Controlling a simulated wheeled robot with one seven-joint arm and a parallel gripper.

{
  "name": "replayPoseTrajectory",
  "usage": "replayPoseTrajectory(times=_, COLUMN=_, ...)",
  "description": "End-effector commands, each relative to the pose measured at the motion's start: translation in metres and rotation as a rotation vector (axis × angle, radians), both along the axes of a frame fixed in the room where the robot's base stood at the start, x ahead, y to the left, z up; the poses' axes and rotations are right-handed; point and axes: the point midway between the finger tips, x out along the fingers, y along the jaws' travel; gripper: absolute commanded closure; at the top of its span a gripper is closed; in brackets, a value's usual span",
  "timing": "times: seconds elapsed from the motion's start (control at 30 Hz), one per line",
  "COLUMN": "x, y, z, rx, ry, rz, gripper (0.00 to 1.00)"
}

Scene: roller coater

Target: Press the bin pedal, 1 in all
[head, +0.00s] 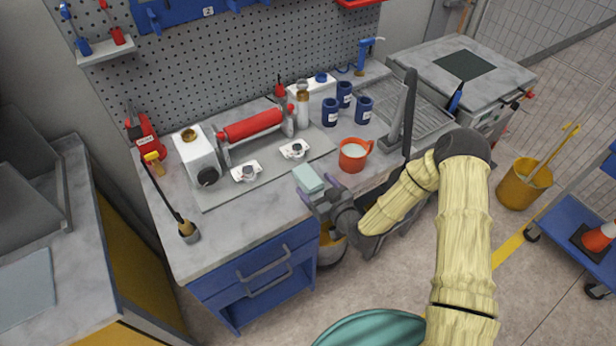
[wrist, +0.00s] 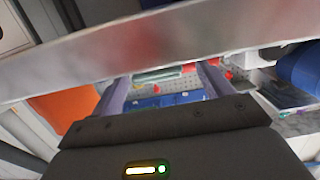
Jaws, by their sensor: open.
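My gripper (head: 320,194) is open at the front edge of the bench, its purple-grey fingers apart. In the wrist view the fingers of my gripper (wrist: 162,88) also stand apart with nothing clamped between them. A round grey container with yellow inside (head: 331,250) stands on the floor below my gripper, against the blue drawer unit. It may be the bin; my gripper and arm cover part of it. I cannot make out a pedal in either view. A pale teal block (head: 308,178) lies at the bench edge just beyond the fingertips.
The bench (head: 245,231) holds a red roller (head: 252,125), blue jars (head: 364,109) and an orange mug (head: 353,155). Blue drawers (head: 265,265) are under it. A yellow bucket (head: 523,184) and blue cart (head: 575,240) stand right. A grey slab (wrist: 150,55) crosses the wrist view.

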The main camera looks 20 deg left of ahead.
Motion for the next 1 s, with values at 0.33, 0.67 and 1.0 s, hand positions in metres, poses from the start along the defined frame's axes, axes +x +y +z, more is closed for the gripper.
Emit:
replayPoseTrajectory(times=0.33, x=0.004, y=0.004, z=0.000, rx=0.000, ry=0.000, rz=-0.001, gripper=0.21)
replayPoseTrajectory(times=0.67, x=0.029, y=0.032, z=-0.006, rx=-0.001, ry=-0.001, rz=-0.001, gripper=0.21)
replayPoseTrajectory(times=1.0, x=0.034, y=0.037, z=-0.009, rx=-0.001, ry=0.001, rz=-0.001, gripper=0.21)
